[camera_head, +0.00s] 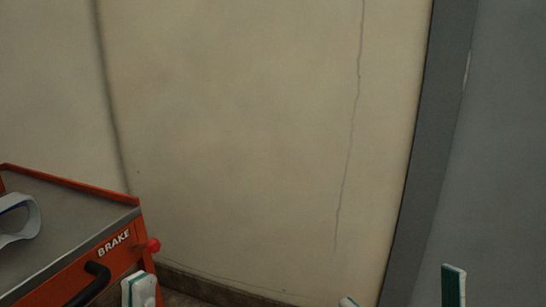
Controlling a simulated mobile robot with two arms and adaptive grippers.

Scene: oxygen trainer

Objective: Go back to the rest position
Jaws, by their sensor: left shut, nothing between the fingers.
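My left gripper (140,289) shows at the bottom edge, left of centre, as a white and teal tip. It is shut with nothing in it, in front of the right end of an orange cart. Most of the gripper is cut off by the frame. A teal and white piece (453,286) stands at the bottom right, and a small white tip (348,302) shows at the bottom edge. These look like parts of my right gripper, but too little shows to tell its state.
The orange cart (128,254) marked BRAKE has a grey top, a black handle (91,283) and a red knob (153,245). A pale curved band (32,213) lies on it. Behind is a cracked beige wall (240,130); a grey frame (432,150) stands at the right.

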